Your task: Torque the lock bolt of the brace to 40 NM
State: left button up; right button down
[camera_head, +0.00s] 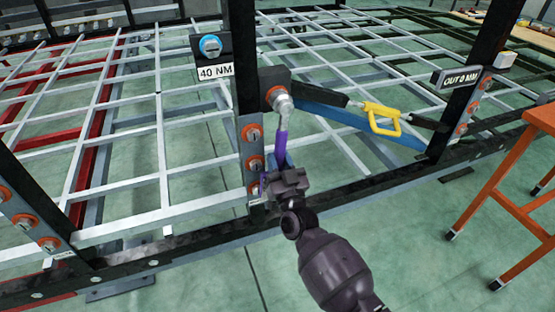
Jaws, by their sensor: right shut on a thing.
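My right gripper (287,182) is shut on a wrench with a purple handle (281,146). The wrench stands roughly upright, its silver head (283,103) at the lock bolt (275,95) with an orange ring on a dark plate. The head covers part of the bolt, and I cannot tell how fully it is seated. The blue brace (340,115) runs right from that plate, with a yellow handle (382,118) on it. A sign reading "40 NM" (216,71) with a blue round dial (210,46) is at the upper left. My left gripper is not in view.
Several orange-ringed bolts (254,163) line the post below the wrench head. A sign reading "OUT 0 MM" (459,77) is on the right post. An orange table (541,119) stands at the right. Green floor (420,240) is open in front.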

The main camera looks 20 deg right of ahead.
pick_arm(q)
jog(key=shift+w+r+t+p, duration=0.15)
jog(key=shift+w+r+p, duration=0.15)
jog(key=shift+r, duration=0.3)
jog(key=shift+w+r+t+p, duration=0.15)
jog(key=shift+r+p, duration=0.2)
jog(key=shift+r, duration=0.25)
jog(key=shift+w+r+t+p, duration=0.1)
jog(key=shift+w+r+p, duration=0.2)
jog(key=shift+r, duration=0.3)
pick_arm(e)
jog(key=shift+s+d+r, duration=0.1)
jog(key=shift+s, duration=1.35)
jog(key=shift+s+r, duration=0.1)
jog(key=shift+s, duration=1.35)
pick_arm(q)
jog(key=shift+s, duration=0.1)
